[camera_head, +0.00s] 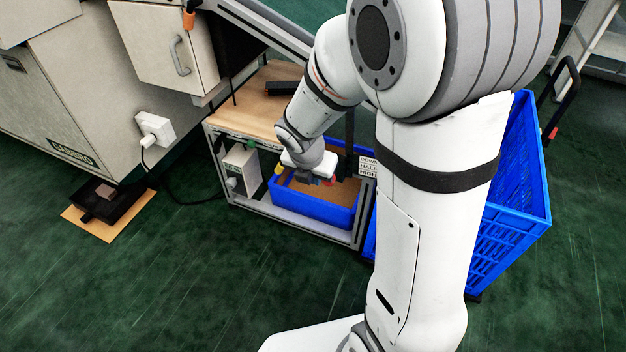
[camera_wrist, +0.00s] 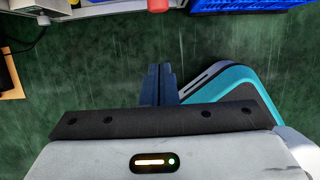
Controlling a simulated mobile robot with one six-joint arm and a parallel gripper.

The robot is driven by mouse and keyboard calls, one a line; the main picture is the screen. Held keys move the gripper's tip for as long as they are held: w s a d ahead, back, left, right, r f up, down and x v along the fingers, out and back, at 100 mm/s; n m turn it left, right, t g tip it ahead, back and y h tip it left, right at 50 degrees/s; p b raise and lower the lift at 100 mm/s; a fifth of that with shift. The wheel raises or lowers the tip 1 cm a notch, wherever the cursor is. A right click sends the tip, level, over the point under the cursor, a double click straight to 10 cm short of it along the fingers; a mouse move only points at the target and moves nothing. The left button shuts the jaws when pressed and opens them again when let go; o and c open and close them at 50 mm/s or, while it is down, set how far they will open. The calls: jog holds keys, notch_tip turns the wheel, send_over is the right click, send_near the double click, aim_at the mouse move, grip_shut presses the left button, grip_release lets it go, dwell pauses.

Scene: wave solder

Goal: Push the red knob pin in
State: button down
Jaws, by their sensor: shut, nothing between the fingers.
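A red knob (camera_head: 328,182) shows just beside my gripper (camera_head: 308,180), at the front of the wood-topped metal-frame stand. In the wrist view a red piece (camera_wrist: 158,5), probably the same knob, is cut off by the top edge. My gripper's two blue-grey fingers (camera_wrist: 160,70) are together with nothing between them. In the wrist view they point toward the red piece, with a gap in the picture between tips and knob. My wrist partly hides the area around the knob, and I cannot tell how far its pin sticks out.
A blue bin (camera_head: 310,207) sits inside the stand (camera_head: 222,146), behind and below my gripper. A label reading DOWN, HALF, HIGH (camera_head: 368,166) is on its right side. A blue crate (camera_head: 520,215) stands at right. A grey machine (camera_head: 60,95) is at left. Green floor in front is clear.

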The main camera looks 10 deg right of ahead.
jog(key=w+d+f+b, duration=0.4)
jog(key=w+f+b, duration=0.1)
jog(key=f, duration=0.3)
jog(key=shift+w+f, duration=0.25)
jog(key=shift+f, duration=0.1)
jog(key=shift+r, duration=0.1)
